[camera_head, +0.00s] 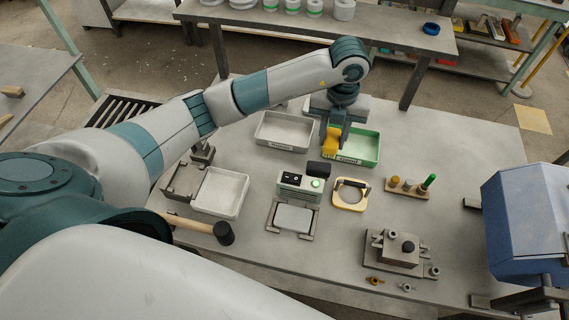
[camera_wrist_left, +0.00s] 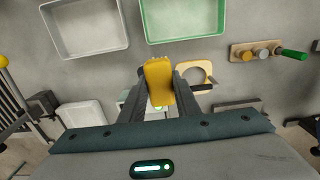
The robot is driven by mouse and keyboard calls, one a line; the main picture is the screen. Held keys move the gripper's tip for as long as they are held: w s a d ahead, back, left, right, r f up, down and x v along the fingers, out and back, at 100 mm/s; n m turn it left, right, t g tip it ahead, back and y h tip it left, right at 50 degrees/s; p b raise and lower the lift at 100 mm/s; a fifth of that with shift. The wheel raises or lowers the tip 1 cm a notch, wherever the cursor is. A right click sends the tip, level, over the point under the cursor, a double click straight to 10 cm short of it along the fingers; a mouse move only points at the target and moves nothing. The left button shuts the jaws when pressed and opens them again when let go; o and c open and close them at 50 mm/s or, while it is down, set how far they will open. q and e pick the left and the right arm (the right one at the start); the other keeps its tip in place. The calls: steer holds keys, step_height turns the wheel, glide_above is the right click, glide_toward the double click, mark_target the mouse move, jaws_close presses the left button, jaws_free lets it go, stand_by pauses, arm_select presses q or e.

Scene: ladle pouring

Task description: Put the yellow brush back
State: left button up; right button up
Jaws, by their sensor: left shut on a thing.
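The yellow brush (camera_head: 333,141) is held in my left gripper (camera_head: 341,122) above the table, at the left end of the green tray (camera_head: 371,135). In the left wrist view, the yellow brush (camera_wrist_left: 159,82) sits between the two fingers of my left gripper (camera_wrist_left: 161,84), which are shut on it. The green tray (camera_wrist_left: 147,30) lies just beyond the brush in that view. How high the brush is above the tray cannot be told. My right gripper is not in view.
A light grey tray (camera_head: 259,131) stands left of the green one, a white tray (camera_head: 208,207) nearer left. A control box (camera_head: 297,188), yellow ring fixture (camera_head: 338,203), peg rack (camera_head: 408,193), mallet (camera_head: 223,234) and metal fixture (camera_head: 400,265) occupy the table. A blue machine (camera_head: 528,222) stands right.

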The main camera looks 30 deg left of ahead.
arm_select(q)
steer(key=s+a+f+b, duration=0.1)
steer(key=a+f, duration=0.1)
steer(key=a, duration=0.1)
steer(key=s+a+f, duration=0.2)
steer(key=a, duration=0.2)
steer(key=s+a+f+b, duration=0.1)
steer(key=a+f, duration=0.2)
steer(key=a, duration=0.1)
steer(key=shift+s+b, duration=0.3)
steer(key=shift+d, duration=0.1)
steer(key=shift+f+b, duration=1.2)
steer(key=shift+f, duration=0.8)
steer(key=shift+f, duration=0.15)
steer(key=o, duration=1.1)
